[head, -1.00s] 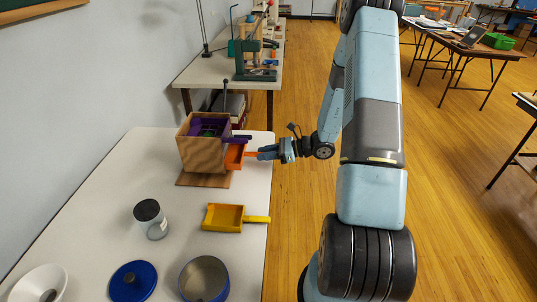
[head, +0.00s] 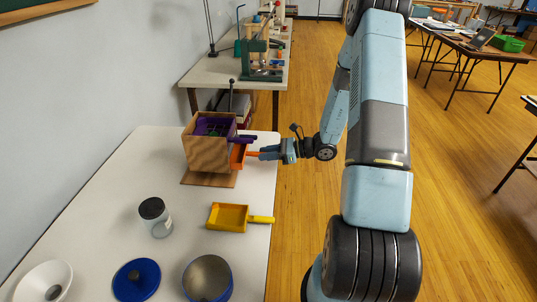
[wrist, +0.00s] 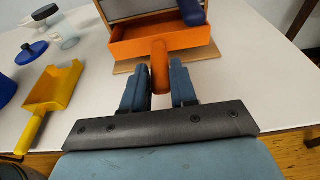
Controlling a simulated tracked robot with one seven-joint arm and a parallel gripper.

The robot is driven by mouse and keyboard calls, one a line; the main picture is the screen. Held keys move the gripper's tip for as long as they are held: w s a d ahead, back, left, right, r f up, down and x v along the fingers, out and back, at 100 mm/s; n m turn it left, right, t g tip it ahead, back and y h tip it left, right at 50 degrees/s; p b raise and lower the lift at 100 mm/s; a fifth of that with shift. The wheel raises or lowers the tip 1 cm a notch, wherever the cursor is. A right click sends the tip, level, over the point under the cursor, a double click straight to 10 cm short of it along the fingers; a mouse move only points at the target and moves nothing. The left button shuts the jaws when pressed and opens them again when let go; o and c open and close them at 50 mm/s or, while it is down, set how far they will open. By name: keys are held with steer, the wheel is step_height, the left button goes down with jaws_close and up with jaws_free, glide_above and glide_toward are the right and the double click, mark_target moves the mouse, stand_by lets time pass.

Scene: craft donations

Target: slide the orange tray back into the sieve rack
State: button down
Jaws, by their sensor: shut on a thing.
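The sieve rack (head: 206,154) is a wooden box on a brown base board on the white table. The orange tray (head: 237,157) sticks out of the rack's right side, partly inside it; its front wall also shows in the wrist view (wrist: 125,48). My gripper (head: 268,152) is shut on the tray's orange handle (wrist: 160,62), one finger on each side of it. A purple tray (head: 214,126) sits in the rack above the orange one, and its handle (wrist: 192,12) juts out over the orange tray. How deep the orange tray sits is hidden by the rack wall.
A yellow tray (head: 228,218) with a handle lies on the table (head: 110,215) in front of the rack.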

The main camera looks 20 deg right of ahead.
mark_target(254, 153)
steer(key=shift+r+x, duration=0.2)
steer(key=shift+x, duration=0.85)
steer(key=shift+r+x, duration=0.25)
steer(key=shift+x, duration=0.85)
steer(key=shift+w, duration=0.1)
steer(key=shift+a+f, duration=0.15)
steer(key=c, duration=0.8)
jaws_free()
